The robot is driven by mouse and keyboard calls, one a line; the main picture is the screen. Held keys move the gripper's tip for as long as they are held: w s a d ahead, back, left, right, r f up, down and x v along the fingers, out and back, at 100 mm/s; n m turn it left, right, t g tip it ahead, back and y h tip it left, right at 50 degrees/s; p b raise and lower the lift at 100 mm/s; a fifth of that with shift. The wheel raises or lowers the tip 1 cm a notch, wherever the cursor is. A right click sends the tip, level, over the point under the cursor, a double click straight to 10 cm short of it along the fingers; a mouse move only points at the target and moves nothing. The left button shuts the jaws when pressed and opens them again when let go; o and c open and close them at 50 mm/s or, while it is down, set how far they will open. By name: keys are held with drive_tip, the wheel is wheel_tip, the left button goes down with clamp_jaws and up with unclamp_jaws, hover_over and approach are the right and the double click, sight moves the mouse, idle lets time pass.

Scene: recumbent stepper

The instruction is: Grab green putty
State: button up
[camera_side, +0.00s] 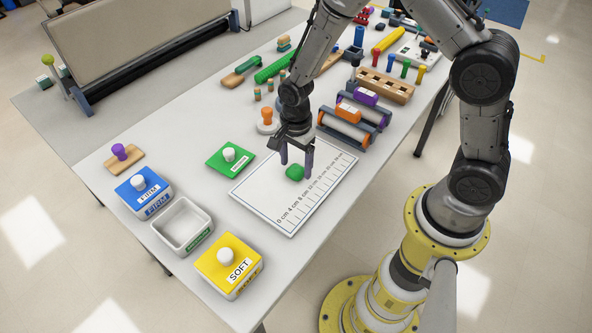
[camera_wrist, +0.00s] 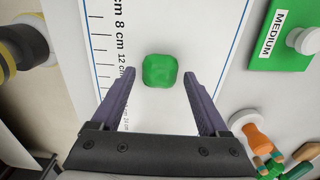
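The green putty (camera_side: 294,172) is a small rounded lump lying on the white ruler board (camera_side: 262,198). In the wrist view the putty (camera_wrist: 160,71) sits beside the centimetre scale, just beyond and midway between my fingertips. My gripper (camera_side: 297,163) points down over the board, with its dark purple fingers on either side of the putty in the side view. In the wrist view my gripper (camera_wrist: 160,72) is open and empty, with clear space between each finger and the putty. How high the fingertips are above the board is hard to tell.
An open, empty white container (camera_side: 183,226) stands between a blue FIRM box (camera_side: 143,194) and a yellow SOFT box (camera_side: 229,266). A green MEDIUM lid (camera_side: 230,158) lies left of the board. Orange and purple rollers (camera_side: 347,118) and a wooden peg block (camera_side: 382,86) stand behind.

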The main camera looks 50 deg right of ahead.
drive_tip(key=c, duration=1.1)
